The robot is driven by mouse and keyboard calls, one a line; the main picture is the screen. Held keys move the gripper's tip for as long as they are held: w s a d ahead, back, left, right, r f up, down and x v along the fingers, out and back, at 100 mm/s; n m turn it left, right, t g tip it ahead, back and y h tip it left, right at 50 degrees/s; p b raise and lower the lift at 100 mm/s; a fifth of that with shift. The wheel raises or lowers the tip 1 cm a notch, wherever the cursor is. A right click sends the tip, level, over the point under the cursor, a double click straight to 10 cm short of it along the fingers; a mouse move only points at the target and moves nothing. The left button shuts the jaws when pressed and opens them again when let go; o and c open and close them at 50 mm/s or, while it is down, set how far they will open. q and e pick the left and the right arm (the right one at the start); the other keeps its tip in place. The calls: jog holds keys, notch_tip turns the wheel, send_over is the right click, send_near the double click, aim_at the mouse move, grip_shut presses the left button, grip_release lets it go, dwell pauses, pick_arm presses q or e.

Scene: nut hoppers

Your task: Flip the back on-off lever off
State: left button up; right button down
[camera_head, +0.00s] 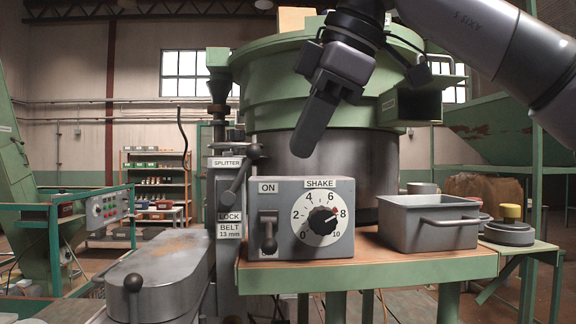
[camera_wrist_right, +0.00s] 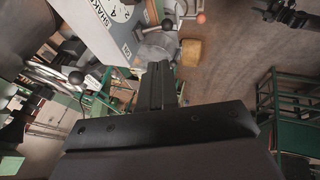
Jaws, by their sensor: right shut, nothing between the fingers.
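A grey control box (camera_head: 340,187) stands on the table's front edge, marked ON and SHAKE. Below its ON label is a dark on-off lever (camera_head: 268,232), its handle hanging down with the knob at the bottom. I cannot tell whether this is the back lever. My right gripper (camera_head: 304,146) is shut and empty, pointing down in front of the green hopper's steel drum, above the box and apart from it. In the right wrist view its shut fingers (camera_wrist_right: 160,80) show, with the SHAKE dial (camera_wrist_right: 119,10) at the top. My left gripper is not in the head view.
A ball-knobbed splitter lever (camera_head: 243,170) stands left of the box. A grey tray (camera_head: 430,234) and a round weight (camera_head: 509,233) are to its right. The big hopper (camera_head: 275,70) fills the space behind. A dark mechanical shape (camera_wrist_right: 287,14) in the wrist view is unclear.

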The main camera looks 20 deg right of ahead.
jog(key=shift+s+d+r, duration=0.25)
jog(key=shift+s+r, duration=1)
